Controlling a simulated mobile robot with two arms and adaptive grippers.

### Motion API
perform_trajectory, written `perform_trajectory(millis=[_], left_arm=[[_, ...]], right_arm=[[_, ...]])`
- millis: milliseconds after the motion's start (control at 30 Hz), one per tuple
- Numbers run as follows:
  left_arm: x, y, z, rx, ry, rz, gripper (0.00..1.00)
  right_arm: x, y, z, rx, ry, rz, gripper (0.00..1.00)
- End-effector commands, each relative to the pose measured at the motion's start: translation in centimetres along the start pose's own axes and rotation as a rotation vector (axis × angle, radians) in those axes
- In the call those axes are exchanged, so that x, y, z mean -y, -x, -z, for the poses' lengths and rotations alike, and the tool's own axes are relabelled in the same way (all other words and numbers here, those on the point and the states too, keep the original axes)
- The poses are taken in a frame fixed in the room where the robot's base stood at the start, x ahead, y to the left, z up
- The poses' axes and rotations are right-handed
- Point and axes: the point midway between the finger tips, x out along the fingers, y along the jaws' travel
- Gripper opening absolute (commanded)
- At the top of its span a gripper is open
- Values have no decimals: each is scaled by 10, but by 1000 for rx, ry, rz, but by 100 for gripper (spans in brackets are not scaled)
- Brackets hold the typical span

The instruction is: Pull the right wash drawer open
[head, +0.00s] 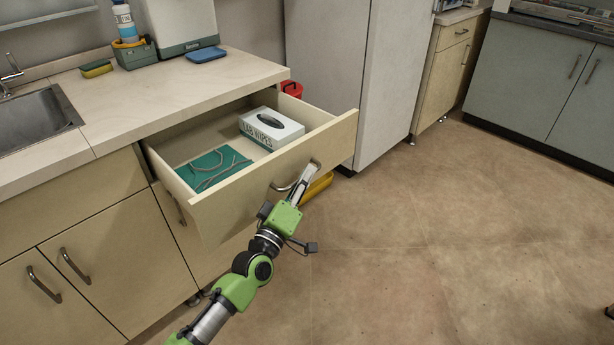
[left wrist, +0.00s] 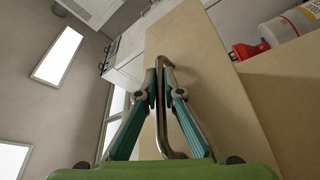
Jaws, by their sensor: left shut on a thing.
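The right wash drawer (head: 238,197), under the counter right of the sink, stands pulled well out. A white lab wipes box (head: 270,129) and a teal mat (head: 206,179) with grey tubing on it lie inside. The drawer's curved metal handle (head: 279,187) is partly hidden behind my left gripper (head: 308,172). In the left wrist view the left gripper (left wrist: 160,78) is shut on this handle (left wrist: 163,138), with a finger on each side of the bar. The drawer front (left wrist: 205,85) fills the middle of that view. My right gripper is not in view.
Cabinet doors with handles (head: 73,266) are left of the drawer. A tall grey cabinet (head: 335,75) stands close to the drawer's right. A yellow object (head: 318,186) shows low behind the drawer front. The brown floor (head: 430,250) in front is clear.

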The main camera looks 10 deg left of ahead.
Motion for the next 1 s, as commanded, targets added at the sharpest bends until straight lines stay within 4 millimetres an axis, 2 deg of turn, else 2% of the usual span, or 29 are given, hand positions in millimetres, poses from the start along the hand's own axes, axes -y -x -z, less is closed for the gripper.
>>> perform_trajectory(millis=[367,400,433,800,867,1000], left_arm=[[2,1,0,-1,1,4,0],[2,1,0,-1,1,4,18],[2,1,0,-1,1,4,25],[1,2,0,-1,1,1,25],[1,6,0,-1,1,1,25],[2,28,0,0,1,3,25]], right_arm=[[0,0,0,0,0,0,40],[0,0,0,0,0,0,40],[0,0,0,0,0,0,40],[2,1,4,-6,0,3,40],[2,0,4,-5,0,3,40],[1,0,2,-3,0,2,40]])
